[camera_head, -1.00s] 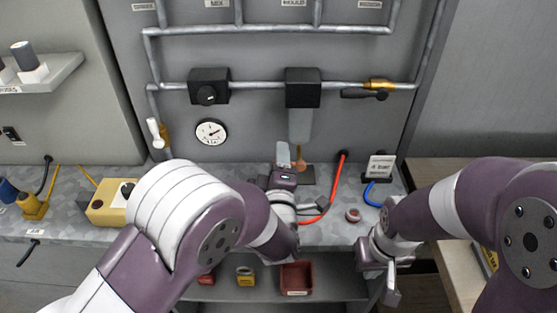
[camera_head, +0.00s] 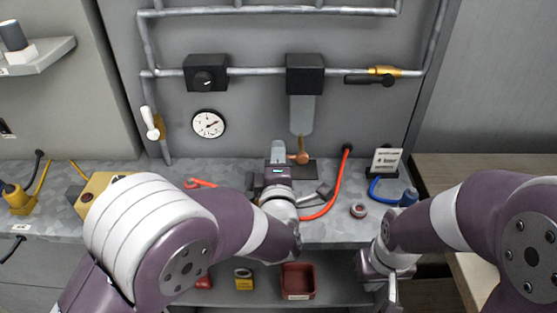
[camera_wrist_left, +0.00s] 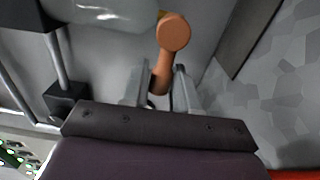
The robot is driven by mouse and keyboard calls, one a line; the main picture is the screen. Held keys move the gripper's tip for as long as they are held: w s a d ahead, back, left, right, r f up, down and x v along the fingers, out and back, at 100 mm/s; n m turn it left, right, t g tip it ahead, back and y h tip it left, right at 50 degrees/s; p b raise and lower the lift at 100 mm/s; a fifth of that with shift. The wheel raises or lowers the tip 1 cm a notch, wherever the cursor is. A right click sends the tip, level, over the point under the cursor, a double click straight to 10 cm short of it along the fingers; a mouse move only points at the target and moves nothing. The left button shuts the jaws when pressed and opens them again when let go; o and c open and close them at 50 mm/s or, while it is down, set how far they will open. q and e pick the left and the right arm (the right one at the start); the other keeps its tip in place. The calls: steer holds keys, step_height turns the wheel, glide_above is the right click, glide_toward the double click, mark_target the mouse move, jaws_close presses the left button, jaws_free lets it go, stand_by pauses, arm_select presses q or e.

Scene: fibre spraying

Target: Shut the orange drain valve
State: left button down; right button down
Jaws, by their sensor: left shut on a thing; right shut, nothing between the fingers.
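The orange drain valve (camera_head: 301,155) sits below the clear vessel (camera_head: 301,115), close above the bench. In the left wrist view the valve shows as a round orange knob (camera_wrist_left: 173,32) with an orange lever running down between my fingers. My left gripper (camera_head: 279,150) is just left of the valve body; in the left wrist view (camera_wrist_left: 160,88) its two fingers are shut on the lever. The lever's far end is partly hidden by the fingers. My right gripper (camera_head: 391,292) is shut and empty, low in front of the bench, well away from the valve.
A red hose (camera_head: 338,185) curves over the bench right of my left gripper. A small round cap (camera_head: 358,211) and a sign (camera_head: 385,161) stand further right. A dark box (camera_head: 305,74) is above the vessel. A gauge (camera_head: 208,124) is on the back wall.

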arm_select(q)
steer(key=c, duration=1)
jaws_free()
steer(key=shift+f, duration=0.1)
steer(key=shift+o, duration=0.2)
steer(key=s, duration=1.2)
steer(key=shift+s, duration=0.35)
